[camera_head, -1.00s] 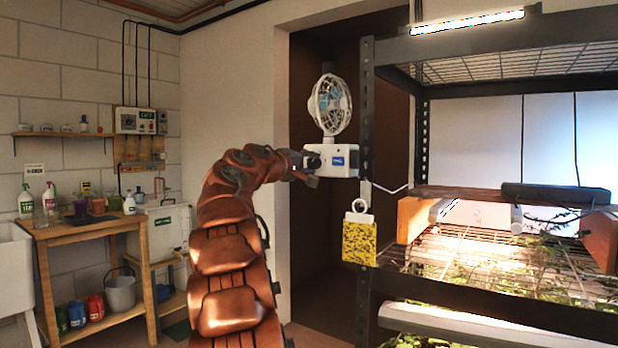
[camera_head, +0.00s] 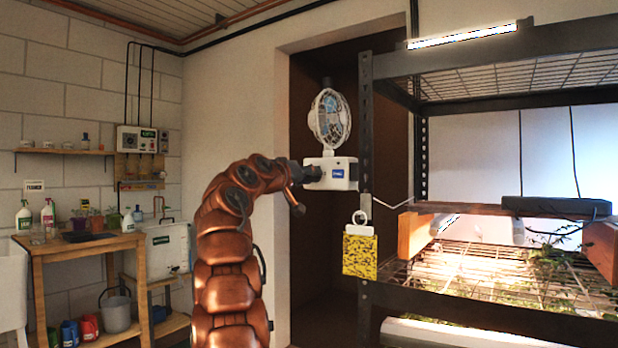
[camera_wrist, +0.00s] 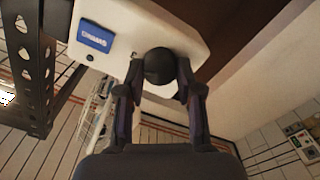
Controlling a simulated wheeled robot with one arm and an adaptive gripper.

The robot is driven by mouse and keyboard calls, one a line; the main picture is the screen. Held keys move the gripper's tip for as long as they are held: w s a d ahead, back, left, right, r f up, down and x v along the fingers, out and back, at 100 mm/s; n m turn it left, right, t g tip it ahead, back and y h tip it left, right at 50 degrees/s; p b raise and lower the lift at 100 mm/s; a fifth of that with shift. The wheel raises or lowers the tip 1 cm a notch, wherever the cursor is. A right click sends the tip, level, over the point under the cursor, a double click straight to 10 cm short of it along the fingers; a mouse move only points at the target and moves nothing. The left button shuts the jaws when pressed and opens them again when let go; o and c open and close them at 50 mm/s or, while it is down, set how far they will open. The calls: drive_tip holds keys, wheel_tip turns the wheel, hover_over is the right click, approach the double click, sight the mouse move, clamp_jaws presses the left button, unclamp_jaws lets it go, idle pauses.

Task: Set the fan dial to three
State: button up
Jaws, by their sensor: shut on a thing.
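The white fan (camera_head: 329,118) stands upright on its white box (camera_head: 344,173), beside the rack's left post. The box has a blue label and also shows in the wrist view (camera_wrist: 130,25). A round black dial (camera_wrist: 160,66) sticks out of the box face in the wrist view. My gripper (camera_wrist: 160,88) has one finger on each side of the dial and is shut on it. In the head view my gripper (camera_head: 308,174) meets the left side of the box, and the dial is mostly hidden there. I cannot read the dial's setting.
The dark metal rack (camera_head: 366,120) with plant shelves stands close on the right. A yellow speckled card (camera_head: 360,255) hangs from its post. A wooden bench (camera_head: 75,246) with bottles and pots is at the left. A dark recess (camera_head: 320,260) lies behind the fan.

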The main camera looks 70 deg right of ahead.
drive_tip(key=shift+m, duration=0.4)
drive_tip(key=o, duration=1.2)
drive_tip(key=shift+c, duration=0.2)
drive_tip(key=shift+a, duration=0.15)
drive_tip(key=w+a+n+t, duration=0.1)
drive_tip(key=w+a+n, duration=0.3)
drive_tip(key=a, duration=0.9)
drive_tip(key=shift+w+a, duration=0.15)
drive_tip(key=shift+w, duration=0.45)
drive_tip(key=shift+w+r, duration=0.1)
